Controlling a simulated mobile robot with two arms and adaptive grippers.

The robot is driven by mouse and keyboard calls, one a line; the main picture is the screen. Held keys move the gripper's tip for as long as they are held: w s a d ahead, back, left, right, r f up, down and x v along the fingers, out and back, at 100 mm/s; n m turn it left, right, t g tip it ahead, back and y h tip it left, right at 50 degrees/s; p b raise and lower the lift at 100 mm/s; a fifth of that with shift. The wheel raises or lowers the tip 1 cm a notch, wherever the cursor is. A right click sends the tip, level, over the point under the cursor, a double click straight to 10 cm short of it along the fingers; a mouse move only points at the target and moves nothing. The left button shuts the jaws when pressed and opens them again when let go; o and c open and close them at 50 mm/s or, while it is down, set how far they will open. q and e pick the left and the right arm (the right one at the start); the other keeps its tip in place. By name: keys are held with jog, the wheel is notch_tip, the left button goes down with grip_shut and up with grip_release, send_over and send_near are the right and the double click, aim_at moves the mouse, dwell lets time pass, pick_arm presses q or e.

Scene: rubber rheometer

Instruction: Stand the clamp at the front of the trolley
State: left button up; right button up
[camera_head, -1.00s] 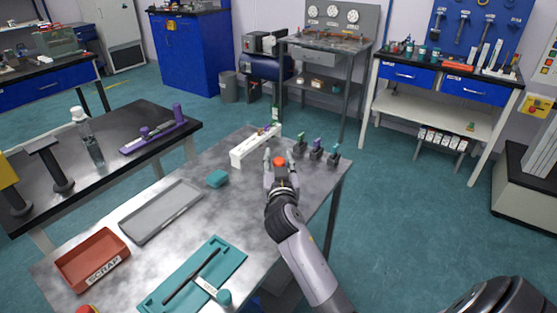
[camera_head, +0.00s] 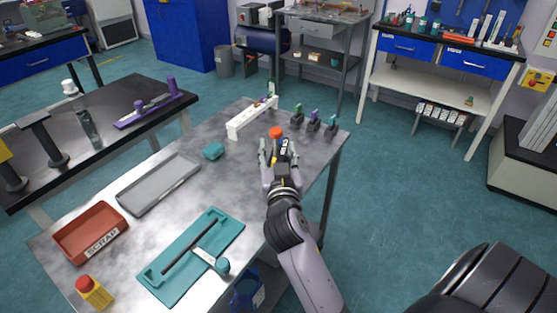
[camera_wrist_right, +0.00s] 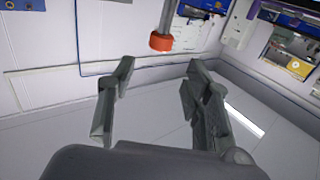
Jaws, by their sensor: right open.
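A red-topped piece (camera_head: 276,132) stands near the edge of the grey metal trolley (camera_head: 232,181), just beyond my right gripper. I take it for the clamp, but its lower part is hidden by the gripper. In the upside-down right wrist view, its red end (camera_wrist_right: 161,42) sits on a grey stem, beyond the fingertips and apart from them. My right gripper (camera_head: 278,147) is open, its fingers spread with nothing held between them in the wrist view (camera_wrist_right: 158,80). My left gripper is not in view.
Small green, purple and teal-topped pieces (camera_head: 314,121) stand right of the gripper. Nearer are a grey tray (camera_head: 158,183), red scrap bin (camera_head: 90,233), teal tray (camera_head: 168,287) and yellow-red button (camera_head: 92,291).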

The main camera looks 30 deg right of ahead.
jog(key=shift+v, duration=1.4)
